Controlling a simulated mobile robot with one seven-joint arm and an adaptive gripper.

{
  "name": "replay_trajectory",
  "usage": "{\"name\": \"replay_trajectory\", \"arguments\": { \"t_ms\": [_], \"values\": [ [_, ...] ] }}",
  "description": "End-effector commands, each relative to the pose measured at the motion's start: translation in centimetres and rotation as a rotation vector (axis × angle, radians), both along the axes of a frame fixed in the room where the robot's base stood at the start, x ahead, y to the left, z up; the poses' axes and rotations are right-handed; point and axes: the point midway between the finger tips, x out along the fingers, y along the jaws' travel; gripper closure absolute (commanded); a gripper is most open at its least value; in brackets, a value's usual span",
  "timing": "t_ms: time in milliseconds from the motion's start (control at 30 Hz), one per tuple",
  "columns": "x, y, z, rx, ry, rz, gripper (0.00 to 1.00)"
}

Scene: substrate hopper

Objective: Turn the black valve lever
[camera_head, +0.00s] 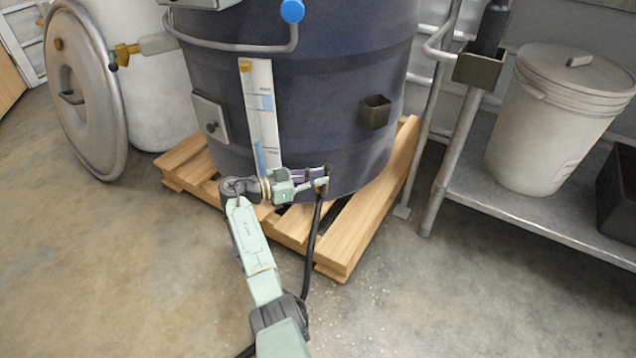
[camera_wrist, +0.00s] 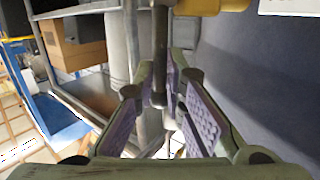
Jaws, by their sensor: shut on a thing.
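The black valve lever (camera_wrist: 160,45) is a dark upright bar in the wrist view. It stands between the purple-padded fingers of my gripper (camera_wrist: 163,82), which are shut on it near its lower end. A yellow part (camera_wrist: 222,6) shows at the top edge beside the lever. In the head view, my gripper (camera_head: 318,175) is low against the front of the dark blue hopper (camera_head: 330,100). There the lever is too small and too covered by my gripper to make out clearly.
The hopper stands on a wooden pallet (camera_head: 350,238). A metal rack (camera_head: 540,222) with a white bucket (camera_head: 555,120) is at right. A grey drum lid (camera_head: 82,90) leans at left. The concrete floor in front is mostly clear.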

Motion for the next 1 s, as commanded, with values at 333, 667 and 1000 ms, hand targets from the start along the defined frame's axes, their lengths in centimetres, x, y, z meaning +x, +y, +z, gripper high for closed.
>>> {"name": "replay_trajectory", "arguments": {
  "t_ms": [333,667,1000],
  "values": [
    [-0.1,-0.1,-0.1,0.001,0.002,-0.003,0.84],
    [0.0,-0.1,0.0,0.001,0.0,-0.001,0.69],
    [-0.3,1.1,0.1,0.0,0.0,0.003,0.69]
  ]
}}
